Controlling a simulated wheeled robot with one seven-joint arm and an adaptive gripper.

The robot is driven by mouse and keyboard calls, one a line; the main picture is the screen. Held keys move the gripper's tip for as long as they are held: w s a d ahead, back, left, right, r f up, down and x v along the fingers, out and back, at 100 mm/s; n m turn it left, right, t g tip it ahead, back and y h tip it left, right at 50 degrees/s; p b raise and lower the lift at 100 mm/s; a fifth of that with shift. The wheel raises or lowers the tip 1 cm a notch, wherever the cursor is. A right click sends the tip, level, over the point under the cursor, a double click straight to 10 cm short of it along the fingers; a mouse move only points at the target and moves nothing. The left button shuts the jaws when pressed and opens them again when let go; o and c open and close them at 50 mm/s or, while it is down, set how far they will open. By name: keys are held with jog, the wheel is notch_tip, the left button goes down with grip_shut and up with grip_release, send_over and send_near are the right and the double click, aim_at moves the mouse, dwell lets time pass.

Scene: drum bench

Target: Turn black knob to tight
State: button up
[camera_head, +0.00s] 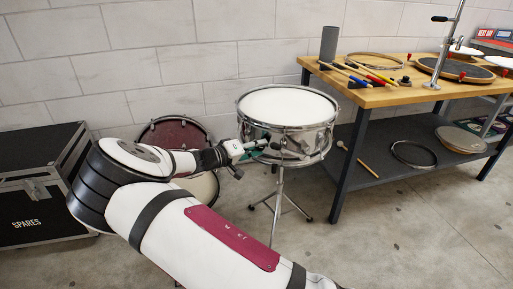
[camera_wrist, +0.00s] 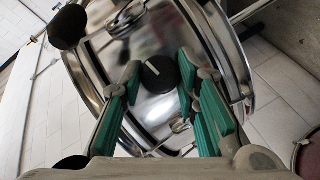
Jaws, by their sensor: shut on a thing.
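A chrome snare drum (camera_head: 312,138) with a white head stands on a tripod stand in the middle of the head view. My gripper (camera_head: 262,145) reaches its left side from the left. In the wrist view a round black knob (camera_wrist: 158,73) with a pale pointer line sits on the chrome shell (camera_wrist: 160,106). The line runs slantwise toward the knob's upper left. My gripper (camera_wrist: 158,82) has its green-padded fingers on both sides of the knob, shut on it. No tight marking can be read in these views.
A wooden workbench (camera_head: 395,95) with sticks, drum hoops and a grey cylinder (camera_head: 329,44) stands to the right. A black spares case (camera_head: 38,205) is at the left. A dark red drum (camera_head: 172,134) stands behind my arm. Floor in front of the bench is clear.

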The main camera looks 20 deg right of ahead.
jog(key=m+t+y+b, duration=0.1)
jog(key=m+y+b, duration=0.1)
jog(key=m, duration=0.2)
jog(key=shift+s+b, duration=0.1)
jog(key=shift+b, duration=0.2)
dwell(0.4)
jog(key=o, duration=1.2)
jog(key=shift+c, duration=0.2)
jog(key=shift+r, duration=0.1)
jog(key=v, duration=1.2)
jog(key=shift+d, duration=0.1)
